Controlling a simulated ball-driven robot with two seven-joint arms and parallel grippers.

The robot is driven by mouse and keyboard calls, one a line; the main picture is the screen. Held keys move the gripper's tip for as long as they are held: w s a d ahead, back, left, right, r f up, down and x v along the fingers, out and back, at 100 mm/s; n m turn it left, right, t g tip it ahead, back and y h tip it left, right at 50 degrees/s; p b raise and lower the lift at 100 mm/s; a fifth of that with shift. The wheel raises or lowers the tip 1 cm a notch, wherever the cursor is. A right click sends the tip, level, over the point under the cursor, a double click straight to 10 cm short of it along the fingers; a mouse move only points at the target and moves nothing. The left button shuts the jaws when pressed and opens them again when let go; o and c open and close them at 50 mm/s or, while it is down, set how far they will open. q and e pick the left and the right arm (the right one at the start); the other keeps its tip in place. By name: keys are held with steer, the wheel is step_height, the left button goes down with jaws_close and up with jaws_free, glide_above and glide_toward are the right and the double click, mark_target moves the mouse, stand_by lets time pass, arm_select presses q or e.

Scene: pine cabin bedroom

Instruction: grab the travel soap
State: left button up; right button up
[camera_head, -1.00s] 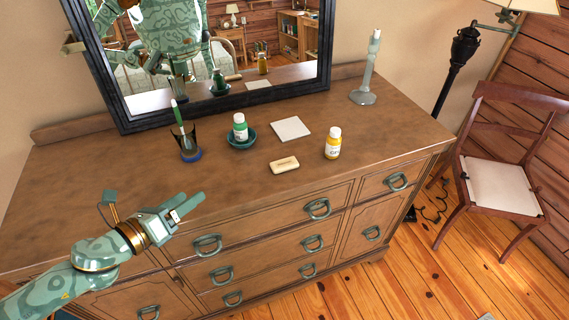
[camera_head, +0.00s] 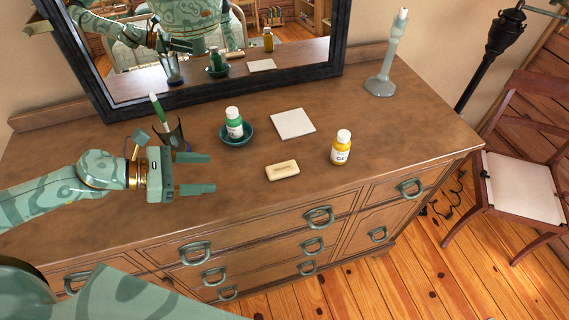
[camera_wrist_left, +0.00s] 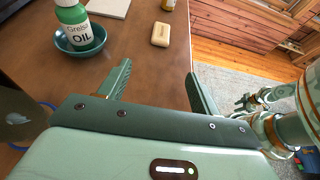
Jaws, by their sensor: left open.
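The travel soap, a small cream bar with faint lettering (camera_head: 282,170), lies flat on the brown dresser top near its front edge. In the left wrist view the soap (camera_wrist_left: 160,34) lies beyond the fingers, towards the top centre. My left gripper (camera_head: 211,173) is open and empty above the dresser top, left of the soap. Its two fingers point towards the soap and do not touch it. The same open fingers (camera_wrist_left: 158,78) show in the wrist view. My right gripper is not seen in the head view.
A green-labelled bottle (camera_head: 234,122) stands in a teal dish (camera_head: 247,139). A white square (camera_head: 293,124), a yellow bottle (camera_head: 341,147) and a candlestick (camera_head: 381,85) are on the dresser (camera_head: 400,135). A dark cup (camera_head: 171,133) stands behind the gripper. A mirror (camera_head: 345,40) stands behind.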

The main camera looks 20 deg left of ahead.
mark_target(267, 173)
arm_select(q)
steer(key=x, duration=0.3)
steer(key=shift+w+d, duration=0.15)
steer(key=x, duration=0.4)
steer(key=shift+w+d, duration=0.15)
steer(key=shift+w, duration=0.05)
steer(key=shift+w+d+f, duration=0.1)
steer(key=shift+d+f, duration=0.1)
steer(key=shift+d, duration=0.1)
steer(key=p+x, duration=0.1)
steer(key=x, duration=0.4)
steer(key=shift+d+f, duration=0.2)
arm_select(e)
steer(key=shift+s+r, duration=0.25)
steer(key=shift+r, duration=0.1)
arm_select(q)
steer(key=c, duration=1.1)
